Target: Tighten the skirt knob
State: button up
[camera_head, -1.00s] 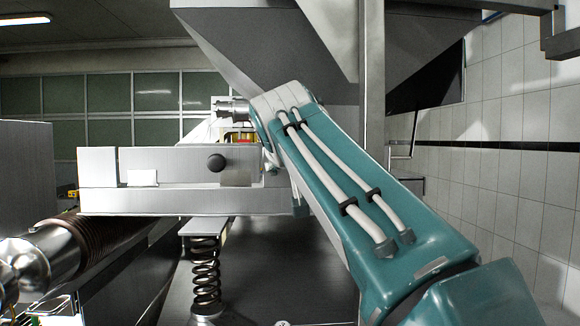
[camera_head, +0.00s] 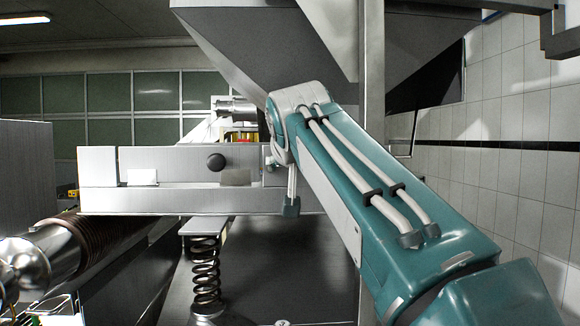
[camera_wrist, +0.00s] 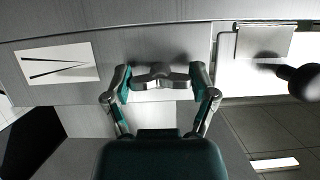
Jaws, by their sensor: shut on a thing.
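The skirt knob (camera_wrist: 160,78) is a silver, wing-shaped handle in front of a grey metal panel in the wrist view. My gripper (camera_wrist: 161,80) has a finger at each end of it and is shut on it. The knob lies crosswise, nearly level in the picture. How far it is turned or screwed in cannot be told. In the head view the knob cannot be made out, and my teal arm crosses in front of the right end of the metal skirt (camera_head: 180,200).
A round black knob (camera_head: 216,162) sticks out of the skirt; it also shows in the wrist view (camera_wrist: 303,82). A coil spring (camera_head: 206,268) stands below the skirt. A metal roller (camera_head: 40,262) is at the lower left. A grey post (camera_head: 372,70) rises behind my arm.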

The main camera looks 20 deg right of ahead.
jog(key=o, duration=1)
jog(key=shift+w+f, duration=0.15)
jog(key=shift+o, duration=0.2)
jog(key=shift+a, duration=0.1)
jog(key=shift+s+r, duration=0.2)
jog(key=shift+s, duration=0.05)
jog(key=v, duration=1.1)
jog(key=shift+s, duration=0.2)
jog(key=shift+a, duration=0.1)
